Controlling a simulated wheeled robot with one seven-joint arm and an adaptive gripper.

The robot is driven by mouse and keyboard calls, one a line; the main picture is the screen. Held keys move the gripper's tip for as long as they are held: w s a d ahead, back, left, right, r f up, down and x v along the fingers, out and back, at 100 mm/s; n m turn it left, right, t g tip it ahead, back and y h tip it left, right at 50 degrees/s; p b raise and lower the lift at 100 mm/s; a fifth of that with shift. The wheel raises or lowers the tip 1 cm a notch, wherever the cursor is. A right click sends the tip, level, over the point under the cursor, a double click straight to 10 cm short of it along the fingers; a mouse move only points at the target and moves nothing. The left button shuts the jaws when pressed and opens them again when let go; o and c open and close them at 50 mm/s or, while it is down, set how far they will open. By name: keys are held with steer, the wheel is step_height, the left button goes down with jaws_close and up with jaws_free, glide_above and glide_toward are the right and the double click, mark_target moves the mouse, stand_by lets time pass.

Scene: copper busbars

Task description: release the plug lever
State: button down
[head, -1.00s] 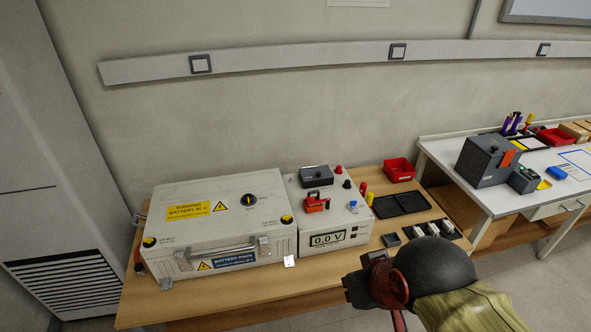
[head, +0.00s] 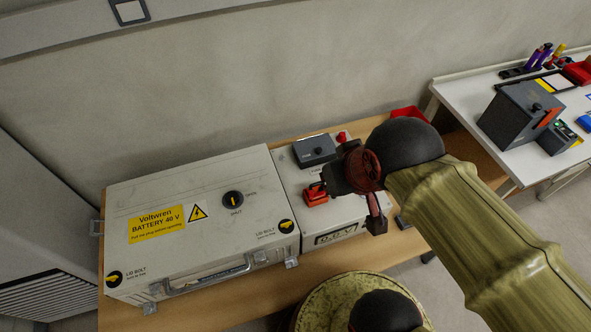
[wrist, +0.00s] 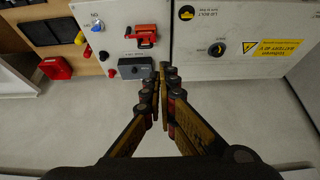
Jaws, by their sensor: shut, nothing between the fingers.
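The red plug lever (head: 315,194) is on top of the white meter unit (head: 296,209), right of the battery case (head: 190,215). The lever also shows in the wrist view (wrist: 146,36), up and left of the fingertips. My gripper (wrist: 165,72) is shut and empty. In the wrist view its fingertips overlap the unit near a dark grey knobbed box (wrist: 134,68). They look apart from the lever, though the height gap is hard to judge. In the head view my wrist is beside the lever and hides part of the unit.
The battery case has a black rotary knob (head: 233,199) and yellow-marked lid bolts (head: 286,226). A red tray (head: 408,114) lies behind my arm. A white bench (head: 470,100) with a dark grey machine (head: 520,115) stands at right. The wall is close behind the table.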

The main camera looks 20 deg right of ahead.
steer(key=shift+s, duration=0.1)
steer(key=shift+r, duration=0.1)
steer(key=w+a+f+n+g+p, duration=0.25)
steer(key=w+n+g+p, duration=0.35)
steer(key=w, duration=0.9)
steer(key=w+a+f+n+h+p, duration=0.1)
steer(key=w+f+p, duration=0.1)
steer(key=f, duration=0.4)
steer(key=w+a+f+n+g+h+p, duration=0.1)
steer(key=w+f+n+p, duration=0.1)
steer(key=f, duration=0.5)
steer(key=shift+w+a+g+p, duration=0.3)
steer(key=shift+w+p, duration=0.55)
steer(key=shift+w, duration=0.4)
steer(key=shift+f, duration=0.1)
